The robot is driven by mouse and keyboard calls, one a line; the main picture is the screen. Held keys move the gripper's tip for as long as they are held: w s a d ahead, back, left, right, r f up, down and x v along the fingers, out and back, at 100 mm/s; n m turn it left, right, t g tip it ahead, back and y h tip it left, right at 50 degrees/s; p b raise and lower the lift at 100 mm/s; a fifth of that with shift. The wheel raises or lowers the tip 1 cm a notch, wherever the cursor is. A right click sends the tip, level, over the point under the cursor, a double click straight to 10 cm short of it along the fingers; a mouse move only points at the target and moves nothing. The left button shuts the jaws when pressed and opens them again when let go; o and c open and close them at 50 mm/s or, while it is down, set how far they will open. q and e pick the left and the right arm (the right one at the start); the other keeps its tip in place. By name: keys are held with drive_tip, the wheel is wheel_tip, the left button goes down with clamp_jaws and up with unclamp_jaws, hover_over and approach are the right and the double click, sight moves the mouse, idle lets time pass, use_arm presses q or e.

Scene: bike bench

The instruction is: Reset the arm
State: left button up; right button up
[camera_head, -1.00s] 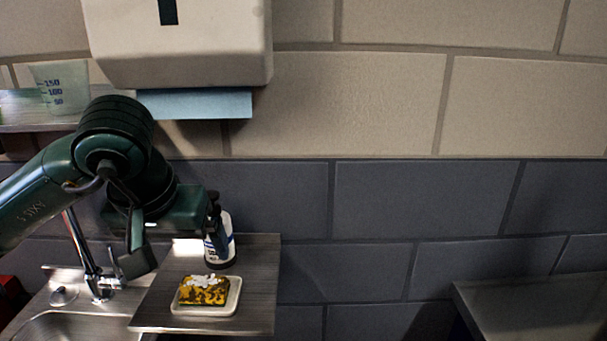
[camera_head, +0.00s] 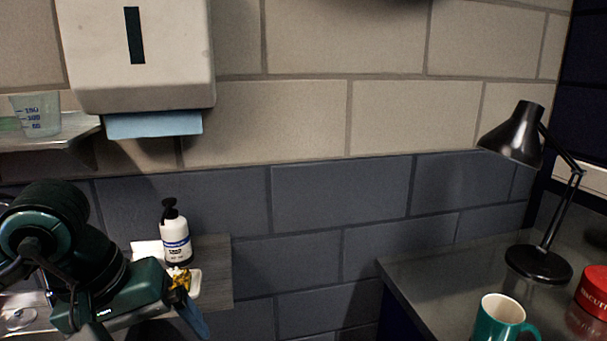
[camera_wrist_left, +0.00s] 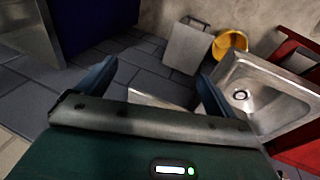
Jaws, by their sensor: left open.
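My left gripper (camera_head: 190,308) is low at the left of the head view, with its arm coming in from the left edge. One blue-grey finger shows there, beside the soap dish. In the left wrist view, my left gripper (camera_wrist_left: 155,88) has its two fingers spread wide apart with nothing between them. My right gripper is in neither view.
A pump bottle (camera_head: 176,240) stands on a wooden board (camera_head: 218,265), with a sponge (camera_head: 180,277) on a white dish (camera_head: 195,284) partly behind my arm. A sink (camera_wrist_left: 262,98) is below. At right, a counter (camera_head: 420,285) holds a black lamp (camera_head: 540,262), teal mug (camera_head: 497,322) and red tin (camera_head: 595,290).

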use_arm(q)
drive_tip(key=s+d+r+n+g+h, duration=0.1)
drive_tip(key=s+d+n+g+h, duration=0.2)
drive_tip(key=d+n+h, duration=0.35)
drive_tip(key=s+d+r+n+g+h, duration=0.1)
drive_tip(key=s+d+n+g+h, duration=0.25)
drive_tip(key=d+h, duration=0.55)
drive_tip(key=w+r+n+t+h, duration=0.1)
drive_tip(key=w+n+t+h, duration=0.55)
drive_tip(key=n, duration=0.85)
drive_tip(key=w+a+f+n+t+y, duration=0.35)
drive_tip(key=f+n+t+y, duration=0.4)
drive_tip(key=n, duration=0.55)
drive_tip(key=w+a+f+n+t+y, duration=0.2)
drive_tip(key=a+f+n+t+y, duration=0.2)
drive_tip(key=f+n+t+y, duration=0.7)
drive_tip(key=s+a+f+n+g+y, duration=0.1)
drive_tip(key=s+a+f+n+g, duration=0.1)
drive_tip(key=s+f+n+g, duration=0.3)
drive_tip(key=s+a+f+n+g+y, duration=0.1)
drive_tip(key=s+f+n+g, duration=0.4)
drive_tip(key=f+n, duration=0.6)
drive_tip(key=shift+s+a+f+n+y, duration=0.45)
drive_tip(key=shift+s+f, duration=0.3)
drive_tip(key=shift+s, duration=0.2)
